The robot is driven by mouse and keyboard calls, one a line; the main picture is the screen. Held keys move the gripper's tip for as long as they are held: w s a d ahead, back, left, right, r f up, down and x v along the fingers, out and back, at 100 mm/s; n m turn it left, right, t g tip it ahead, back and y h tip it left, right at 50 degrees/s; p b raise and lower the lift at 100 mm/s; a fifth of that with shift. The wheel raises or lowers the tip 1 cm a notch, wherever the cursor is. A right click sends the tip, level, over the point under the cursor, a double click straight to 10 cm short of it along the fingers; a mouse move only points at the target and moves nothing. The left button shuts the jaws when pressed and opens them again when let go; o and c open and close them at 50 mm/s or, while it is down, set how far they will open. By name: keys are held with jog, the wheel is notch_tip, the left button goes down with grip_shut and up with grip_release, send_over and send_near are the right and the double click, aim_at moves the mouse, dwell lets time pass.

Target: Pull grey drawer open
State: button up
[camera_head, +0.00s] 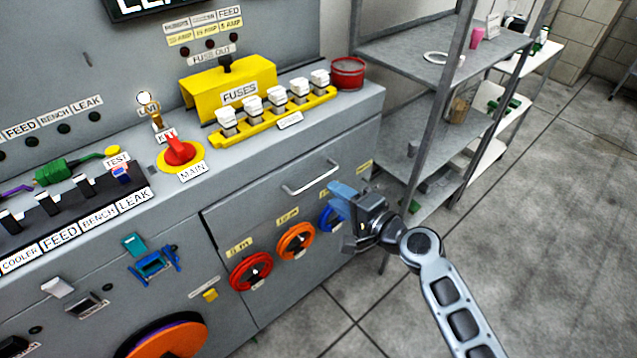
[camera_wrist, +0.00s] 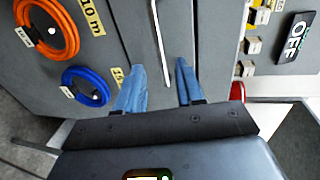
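The grey drawer (camera_head: 262,206) is a flat panel in the front of the grey cabinet and looks closed. Its silver bar handle (camera_head: 312,178) runs along its upper part. My gripper (camera_head: 338,190) has blue fingers and is just below the handle's right end, in front of the cabinet. In the wrist view the gripper (camera_wrist: 160,66) is open, with a clear gap between its fingers. The handle (camera_wrist: 158,40) lines up with that gap there. I cannot tell how far the fingertips are from it in depth, and nothing appears gripped.
Red (camera_head: 251,271), orange (camera_head: 295,240) and blue coils hang on the front below the handle. A yellow fuse rack (camera_head: 270,118) and a red tin (camera_head: 348,73) stand on top. Metal shelving (camera_head: 440,60) is close on the right. Concrete floor (camera_head: 540,230) is open at front right.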

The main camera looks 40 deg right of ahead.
jog(key=x, duration=0.7)
jog(key=shift+p, duration=0.35)
jog(key=shift+w, duration=0.1)
jog(key=shift+c, duration=0.5)
grip_shut()
